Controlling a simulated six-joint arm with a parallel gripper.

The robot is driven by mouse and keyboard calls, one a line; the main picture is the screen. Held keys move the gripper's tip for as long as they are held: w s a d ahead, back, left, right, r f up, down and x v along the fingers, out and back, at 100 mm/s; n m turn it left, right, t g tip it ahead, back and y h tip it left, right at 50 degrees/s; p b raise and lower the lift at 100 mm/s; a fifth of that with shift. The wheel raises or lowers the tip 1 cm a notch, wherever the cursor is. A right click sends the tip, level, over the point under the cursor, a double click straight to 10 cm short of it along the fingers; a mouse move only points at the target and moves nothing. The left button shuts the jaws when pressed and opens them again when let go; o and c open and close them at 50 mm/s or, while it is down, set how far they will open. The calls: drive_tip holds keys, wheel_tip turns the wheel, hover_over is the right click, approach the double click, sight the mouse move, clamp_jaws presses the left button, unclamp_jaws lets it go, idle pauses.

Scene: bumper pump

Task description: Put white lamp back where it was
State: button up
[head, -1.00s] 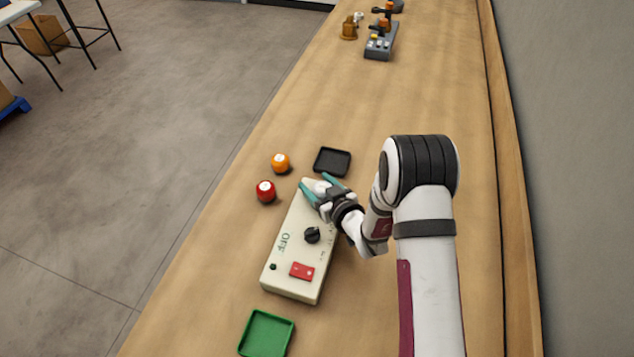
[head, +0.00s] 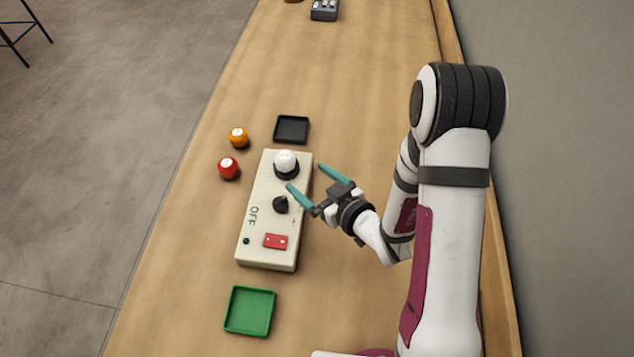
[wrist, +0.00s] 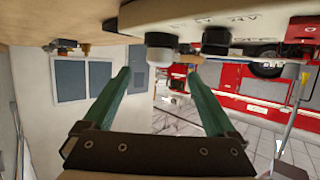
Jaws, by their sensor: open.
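The white lamp (head: 286,160) stands upright on a dark round base at the far end of the cream control box (head: 262,215). It also shows in the wrist view (wrist: 160,54), at the top, beyond and between the fingertips. My gripper (head: 308,180) is open and empty, with its teal fingers apart, at the right side of the box. In the head view the left fingertip overlaps the box's right part, near the black knob (head: 281,204). The lamp is clear of both fingers. The box also carries a red switch (head: 275,241).
An orange lamp (head: 239,137) and a red lamp (head: 228,169) stand on the table left of the box. An empty black tray (head: 292,129) lies behind the box and an empty green tray (head: 250,310) in front.

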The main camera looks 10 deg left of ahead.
drive_tip(key=d+r+m+g+h, duration=0.1)
drive_tip(key=d+r+m+h, duration=0.1)
drive_tip(key=d+m+h, duration=0.3)
drive_tip(key=d+r+h, duration=0.1)
drive_tip(key=d+h, duration=0.1)
drive_tip(key=d, duration=0.5)
drive_tip(key=s+d+r+m+g+h, duration=0.1)
drive_tip(key=s+d+r+m+g, duration=0.1)
drive_tip(key=s, duration=0.5)
drive_tip(key=s+d+r+m+g+h, duration=0.2)
drive_tip(key=s+d+r+m+g, duration=0.1)
drive_tip(key=s, duration=0.4)
drive_tip(key=shift+r+m+g, duration=0.4)
drive_tip(key=shift+r+m, duration=0.25)
drive_tip(key=shift+m, duration=0.25)
drive_tip(key=shift+o, duration=0.4)
drive_tip(key=s+a+r+m+g+y, duration=0.2)
drive_tip(key=s+a+r+g, duration=0.1)
drive_tip(key=s, duration=0.7)
drive_tip(key=shift+s+a+r+m, duration=0.3)
drive_tip(key=shift+a+r+m, duration=0.1)
drive_tip(key=shift+a+r, duration=0.15)
